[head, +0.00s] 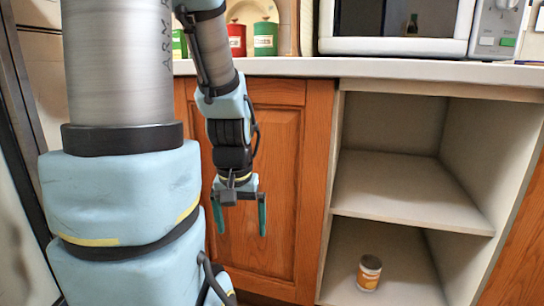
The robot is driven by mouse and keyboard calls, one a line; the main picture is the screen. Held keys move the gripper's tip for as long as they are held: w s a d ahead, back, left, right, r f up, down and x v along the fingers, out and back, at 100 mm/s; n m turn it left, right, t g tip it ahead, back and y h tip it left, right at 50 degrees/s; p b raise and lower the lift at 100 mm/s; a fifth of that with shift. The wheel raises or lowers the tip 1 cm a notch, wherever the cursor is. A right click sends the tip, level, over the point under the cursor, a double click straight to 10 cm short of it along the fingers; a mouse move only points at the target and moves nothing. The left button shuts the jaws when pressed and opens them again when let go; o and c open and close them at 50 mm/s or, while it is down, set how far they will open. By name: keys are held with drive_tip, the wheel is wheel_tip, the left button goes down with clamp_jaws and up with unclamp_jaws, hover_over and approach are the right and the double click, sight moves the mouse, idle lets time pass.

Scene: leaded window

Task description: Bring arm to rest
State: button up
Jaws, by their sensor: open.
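My gripper (240,218) hangs down in front of the wooden cabinet door, left of the open shelves. Its two green-tipped fingers are spread apart with nothing between them. My arm comes down from the upper middle of the head view, and my light blue and metal column fills the left side.
A white counter (290,66) runs above the wooden door (290,150). A microwave (395,27) and red (237,40) and green (265,38) canisters stand on it. The open shelf unit (400,187) holds a small jar (369,273) on its lower level; its upper level is empty.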

wheel_tip(320, 180, up, 36)
drive_tip(key=p, duration=3.5)
drive_tip(key=shift+r, duration=0.25)
